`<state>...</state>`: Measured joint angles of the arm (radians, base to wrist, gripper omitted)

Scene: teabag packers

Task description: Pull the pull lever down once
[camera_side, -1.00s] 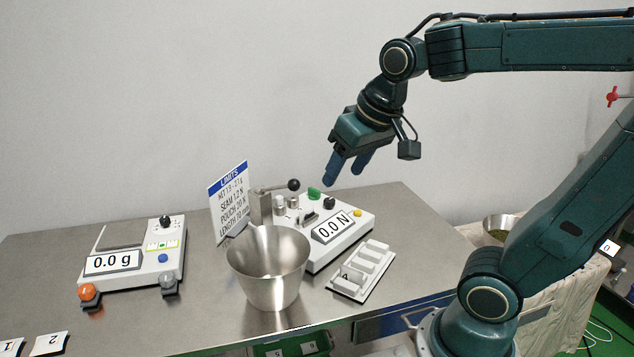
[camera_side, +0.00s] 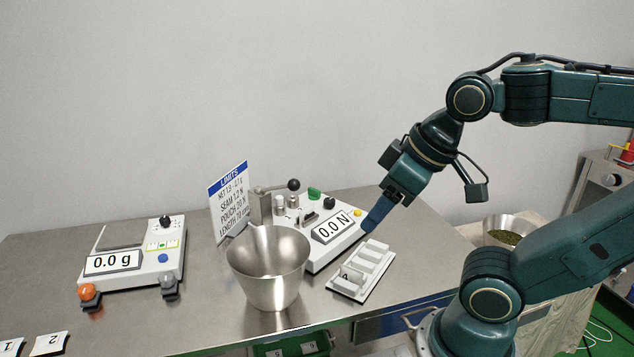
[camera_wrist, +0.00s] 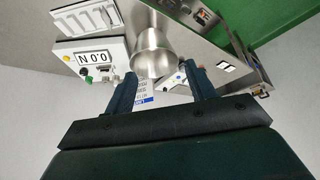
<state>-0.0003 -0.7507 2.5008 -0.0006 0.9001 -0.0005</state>
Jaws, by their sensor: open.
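The pull lever (camera_side: 276,188) is a grey arm with a dark ball knob (camera_side: 293,185) on a metal post at the back left of the white force tester (camera_side: 345,243). The lever arm lies roughly level. The tester's display (camera_side: 331,228) reads 0.0 N, and it also shows in the wrist view (camera_wrist: 93,57). My gripper (camera_side: 369,226) is to the right of the lever, low by the tester's right side and apart from the lever. In the wrist view its two fingers (camera_wrist: 165,86) are spread with nothing held between them. I cannot make out the lever in the wrist view.
A steel cup (camera_side: 268,268) stands in front of the tester. A white slotted tray (camera_side: 361,271) lies to its right, close below my fingers. A limits sign (camera_side: 229,198) stands left of the lever. A scale (camera_side: 132,257) reading 0.0 g sits further left, with clear table between.

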